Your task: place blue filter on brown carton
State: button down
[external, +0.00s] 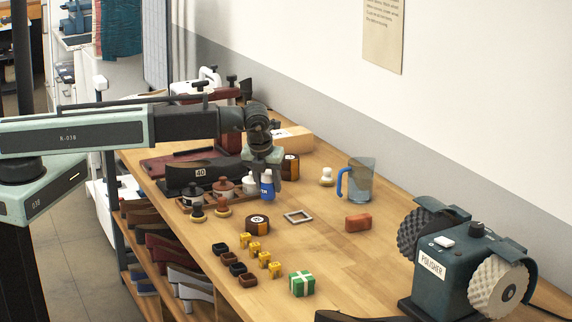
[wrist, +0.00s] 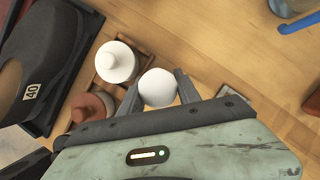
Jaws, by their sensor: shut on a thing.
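Nothing in view is plainly marked as a filter; a clear blue jug (external: 361,180) with a blue handle stands to the right. A light-brown box (external: 294,139) with a white label lies behind my gripper and is partly hidden by my arm; it may be the brown carton.
A wooden tray (external: 185,207) with white and brown-topped bottles is left of my gripper. A dark shoe form (external: 190,178) marked 40 stands behind it. A round tin (external: 258,223), grey square frame (external: 298,217) and reddish block (external: 358,223) lie in front. A polisher (external: 450,262) stands at right.

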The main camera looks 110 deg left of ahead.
notch_tip(320, 180, up, 9)
jog(key=p, duration=0.7)
jog(key=shift+f, duration=0.3)
